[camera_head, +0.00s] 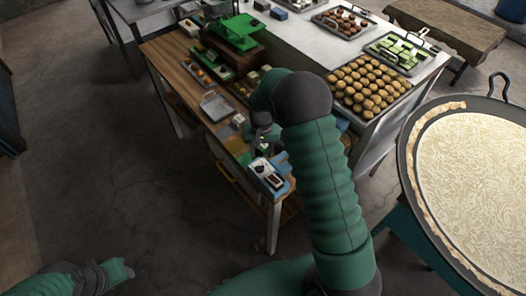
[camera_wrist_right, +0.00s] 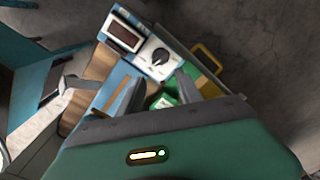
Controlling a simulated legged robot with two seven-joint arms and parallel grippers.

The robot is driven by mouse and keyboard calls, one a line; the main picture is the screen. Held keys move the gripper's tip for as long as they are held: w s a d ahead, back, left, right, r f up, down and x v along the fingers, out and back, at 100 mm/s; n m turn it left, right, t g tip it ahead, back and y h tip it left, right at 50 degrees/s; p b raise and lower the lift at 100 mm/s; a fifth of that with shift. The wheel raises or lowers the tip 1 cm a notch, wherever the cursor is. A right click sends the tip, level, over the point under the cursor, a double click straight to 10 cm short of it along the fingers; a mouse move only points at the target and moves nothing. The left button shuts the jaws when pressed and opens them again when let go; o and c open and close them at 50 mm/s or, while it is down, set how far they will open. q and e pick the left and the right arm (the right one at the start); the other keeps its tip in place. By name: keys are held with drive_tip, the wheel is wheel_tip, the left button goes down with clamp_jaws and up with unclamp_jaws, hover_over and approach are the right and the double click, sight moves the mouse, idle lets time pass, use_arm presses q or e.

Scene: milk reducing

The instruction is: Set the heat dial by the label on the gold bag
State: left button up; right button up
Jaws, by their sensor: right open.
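A white control box with a round dial (camera_wrist_right: 159,56) and a dark window (camera_wrist_right: 124,33) lies ahead of my right gripper (camera_wrist_right: 127,80) in the wrist view. The dial has a dark pointer mark. The box (camera_head: 268,174) sits at the near end of the wooden table in the head view. My right gripper (camera_head: 261,143) is open, with its fingers apart and nothing seen held between them. It is close to the box, apart from the dial. No gold bag can be made out for certain. My left gripper (camera_head: 120,270) is low at the left, far from the table.
The wooden table (camera_head: 172,62) carries a green scale (camera_head: 237,32) and small trays. A tray of round brown pieces (camera_head: 366,88) stands on the pale counter. A wide pan (camera_head: 480,190) with pale, creamy contents stands at the right. Floor is clear at left.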

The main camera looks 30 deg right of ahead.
use_arm(q)
wheel_tip(320, 180, up, 11)
drive_tip(key=a+p, duration=0.1)
drive_tip(key=p, duration=0.9)
drive_tip(key=shift+a+p, duration=0.3)
drive_tip(key=shift+p, duration=0.1)
use_arm(e)
wheel_tip(320, 180, up, 15)
drive_tip(key=a, duration=0.1)
drive_tip(key=shift+a, duration=0.15)
drive_tip(key=shift+w, duration=0.15)
